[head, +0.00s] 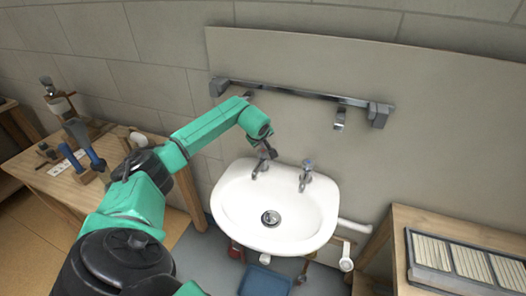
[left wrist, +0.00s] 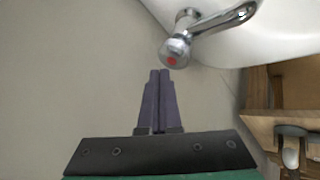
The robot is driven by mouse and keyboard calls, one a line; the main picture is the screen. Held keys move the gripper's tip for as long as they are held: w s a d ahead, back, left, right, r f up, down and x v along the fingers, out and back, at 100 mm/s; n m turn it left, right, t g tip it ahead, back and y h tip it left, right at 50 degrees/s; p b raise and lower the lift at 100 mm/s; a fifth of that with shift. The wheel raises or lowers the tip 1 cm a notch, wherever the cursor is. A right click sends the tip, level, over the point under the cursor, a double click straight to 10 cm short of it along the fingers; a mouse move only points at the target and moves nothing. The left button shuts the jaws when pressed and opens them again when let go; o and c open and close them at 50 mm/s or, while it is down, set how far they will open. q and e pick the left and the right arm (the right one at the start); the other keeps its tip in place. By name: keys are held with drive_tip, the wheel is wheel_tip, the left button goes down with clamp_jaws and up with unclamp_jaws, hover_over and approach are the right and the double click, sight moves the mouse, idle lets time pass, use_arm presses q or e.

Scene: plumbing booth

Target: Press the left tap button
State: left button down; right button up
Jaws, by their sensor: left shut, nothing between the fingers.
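The left tap (head: 261,168) is chrome and stands on the back left rim of the white sink (head: 230,205). In the left wrist view the tap's round button (left wrist: 173,55) has a red dot on its end. My left gripper (head: 270,153) is at the left tap in the head view and partly hides its top. In the left wrist view the left gripper's fingers (left wrist: 160,74) are together and empty, with their tips just short of the button; I cannot tell whether they touch. My right gripper is not in view.
A second tap (head: 306,175) stands to the right on the sink's rim. A metal rail (head: 300,93) is on the wall panel above. A wooden workbench (head: 50,185) with tools is at the left. A wooden cabinet (head: 460,226) with a tray stands at the right.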

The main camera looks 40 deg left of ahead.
sight(264, 152)
use_arm(q)
drive_tip(key=shift+f, duration=0.1)
idle(0.8)
drive_tip(key=shift+f+b, duration=0.35)
drive_tip(key=shift+b, duration=0.05)
drive_tip(key=shift+f+b, duration=0.6)
drive_tip(key=shift+f, duration=0.15)
idle(0.6)
drive_tip(key=shift+r+p, duration=0.75)
drive_tip(key=shift+r, duration=0.4)
wheel_tip(264, 152, up, 5)
drive_tip(key=p, duration=0.3)
drive_tip(key=shift+r+p, duration=0.1)
drive_tip(key=shift+p, duration=0.25)
